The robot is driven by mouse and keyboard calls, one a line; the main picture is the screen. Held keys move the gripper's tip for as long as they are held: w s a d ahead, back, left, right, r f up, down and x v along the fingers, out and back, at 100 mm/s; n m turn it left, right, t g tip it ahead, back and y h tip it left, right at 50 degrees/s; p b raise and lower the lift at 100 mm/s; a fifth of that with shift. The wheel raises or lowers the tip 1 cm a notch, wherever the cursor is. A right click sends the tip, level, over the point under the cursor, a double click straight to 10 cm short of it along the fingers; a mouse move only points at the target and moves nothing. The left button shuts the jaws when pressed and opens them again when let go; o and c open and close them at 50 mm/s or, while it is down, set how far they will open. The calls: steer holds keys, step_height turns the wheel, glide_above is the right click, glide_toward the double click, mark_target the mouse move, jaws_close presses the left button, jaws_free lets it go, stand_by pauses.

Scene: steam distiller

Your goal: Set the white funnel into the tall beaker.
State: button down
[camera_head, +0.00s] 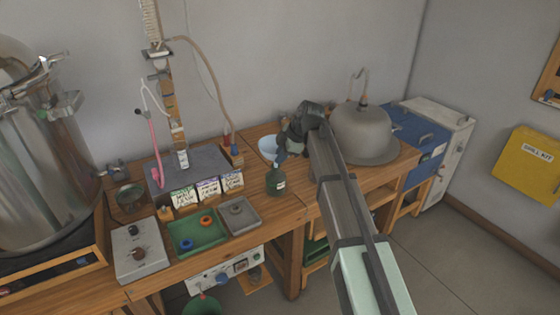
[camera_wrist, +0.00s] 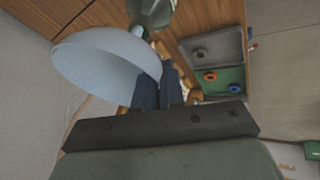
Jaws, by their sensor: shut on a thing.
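The white funnel (camera_head: 268,147) is a pale, wide bowl shape beside my gripper (camera_head: 285,152) in the head view. It fills the upper left of the wrist view (camera_wrist: 100,62), where its narrow spout points towards the top. My gripper (camera_wrist: 158,88) is shut on the funnel at its side; the exact contact is partly hidden. A rounded greenish vessel (camera_wrist: 152,12) lies beyond the spout in the wrist view. I cannot tell which vessel is the tall beaker.
A grey domed still pot (camera_head: 362,132) stands right of my gripper. A green tray (camera_head: 195,232) with rings, a grey tray (camera_head: 238,215) and labelled packets (camera_head: 207,188) lie left. A tall column (camera_head: 168,90) with a hose rises behind. The bench edge is close in front.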

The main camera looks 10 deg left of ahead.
step_height(320, 180, up, 6)
steer(key=shift+r, duration=0.25)
steer(key=shift+w+d+r, duration=0.15)
steer(key=shift+d+r, duration=0.05)
steer(key=shift+r, duration=0.15)
steer(key=w+d, duration=1.1)
steer(key=d, duration=0.3)
steer(key=shift+w+d+f, duration=0.1)
steer(key=shift+f, duration=0.05)
steer(key=shift+f, duration=2.9)
steer(key=shift+f, duration=2.7)
